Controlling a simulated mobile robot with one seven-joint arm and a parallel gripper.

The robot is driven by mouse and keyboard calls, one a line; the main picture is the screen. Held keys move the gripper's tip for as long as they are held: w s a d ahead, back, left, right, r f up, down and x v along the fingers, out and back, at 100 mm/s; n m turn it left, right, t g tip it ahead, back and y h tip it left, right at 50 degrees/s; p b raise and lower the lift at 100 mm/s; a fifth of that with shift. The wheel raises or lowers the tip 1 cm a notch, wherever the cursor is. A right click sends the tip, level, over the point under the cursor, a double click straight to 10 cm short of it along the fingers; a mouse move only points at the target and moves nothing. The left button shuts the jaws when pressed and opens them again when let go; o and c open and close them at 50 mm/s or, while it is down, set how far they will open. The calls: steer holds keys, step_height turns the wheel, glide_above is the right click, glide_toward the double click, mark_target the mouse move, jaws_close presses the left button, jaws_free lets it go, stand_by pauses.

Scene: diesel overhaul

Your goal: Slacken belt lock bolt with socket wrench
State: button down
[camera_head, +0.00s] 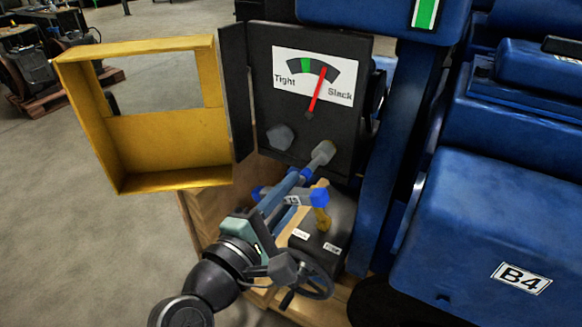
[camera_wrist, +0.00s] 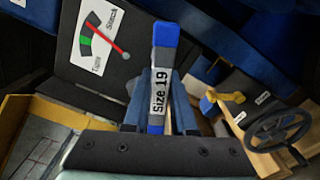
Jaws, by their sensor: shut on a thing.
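My gripper (camera_head: 286,188) is shut on the socket wrench (camera_head: 292,198), which has blue ends. Its label reads "Size 19" in the wrist view (camera_wrist: 158,92). The wrench's grey socket end (camera_head: 322,153) reaches the lower right of the dark panel (camera_head: 347,125). Any bolt behind it is hidden, and I cannot tell whether it is seated. A hex bolt head (camera_head: 280,137) shows bare at the panel's lower left. The gauge (camera_head: 313,77) reads "Tight" at left and "Slack" at right; its red needle leans a little right of the middle.
An open yellow cover (camera_head: 170,150) stands left of the panel. Below are a yellow lever (camera_head: 322,217) beside two small labels and a dark handwheel (camera_head: 312,276), close to my arm. Blue machinery marked B4 (camera_head: 520,278) fills the right.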

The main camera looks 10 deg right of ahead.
steer(key=n+p, duration=0.2)
steer(key=r+n+p, duration=0.1)
steer(key=n+p, duration=0.1)
steer(key=shift+n, duration=0.3)
steer(key=n+p, duration=0.5)
steer(key=shift+n+p, duration=0.3)
steer(key=shift+p, duration=0.1)
steer(key=shift+a+f+n, duration=0.1)
steer(key=shift+f+n, duration=0.2)
steer(key=shift+n, duration=0.2)
steer(key=shift+f+b, duration=0.2)
steer(key=shift+b, duration=0.15)
steer(key=c, duration=1.4)
jaws_free()
steer(key=shift+r, duration=0.1)
jaws_close()
steer(key=shift+s+a, duration=0.1)
steer(key=shift+s, duration=0.05)
